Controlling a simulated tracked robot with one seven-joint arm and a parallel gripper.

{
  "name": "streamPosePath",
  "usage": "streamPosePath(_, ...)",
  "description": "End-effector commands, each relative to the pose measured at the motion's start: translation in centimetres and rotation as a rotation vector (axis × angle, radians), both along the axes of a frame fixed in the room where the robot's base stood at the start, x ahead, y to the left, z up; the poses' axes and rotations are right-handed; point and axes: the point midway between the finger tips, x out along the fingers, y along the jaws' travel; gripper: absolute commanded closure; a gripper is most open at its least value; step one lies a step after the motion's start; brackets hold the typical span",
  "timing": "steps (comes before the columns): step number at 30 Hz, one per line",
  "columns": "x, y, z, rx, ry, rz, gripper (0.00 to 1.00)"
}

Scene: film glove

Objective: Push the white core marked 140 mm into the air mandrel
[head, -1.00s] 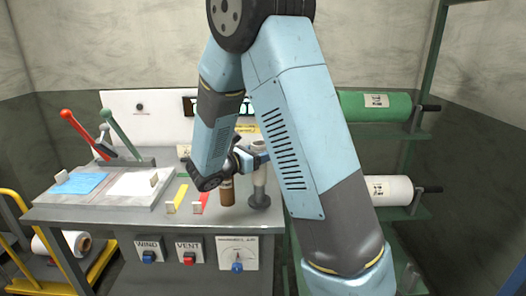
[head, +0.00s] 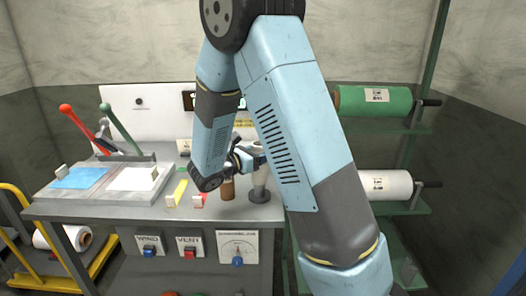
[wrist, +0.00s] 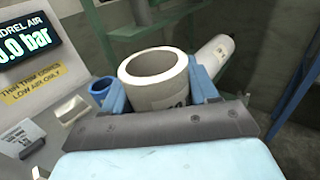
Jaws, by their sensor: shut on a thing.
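My gripper (wrist: 158,95) is shut on a white core (wrist: 160,88). In the wrist view its blue fingers are on either side of the core, and the open round end of the core faces up. Part of a printed label ending in 0 shows; the full number cannot be read. In the head view my gripper (head: 254,158) is partly hidden by my arm.
A brown core (head: 228,189) stands close left of the white one. Yellow and red strips, two trays and red and green levers (head: 120,128) occupy the bench (head: 110,213). Film rolls (head: 375,102) hang on a green rack at the right. A blue ring-shaped part (wrist: 100,88) sits beside the gripper.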

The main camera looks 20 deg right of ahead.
Motion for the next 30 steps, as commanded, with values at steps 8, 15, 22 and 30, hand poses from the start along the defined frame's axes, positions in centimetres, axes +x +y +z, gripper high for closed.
streamPosePath(8,0.0,0.0,-0.6,0.0,0.0,0.0,0.71)
streamPosePath(15,0.0,0.0,-1.0,0.0,0.0,0.0,0.71)
streamPosePath(22,0.0,0.0,-1.5,0.0,0.0,0.0,0.71)
streamPosePath(30,0.0,0.0,-2.1,0.0,0.0,0.0,0.71)
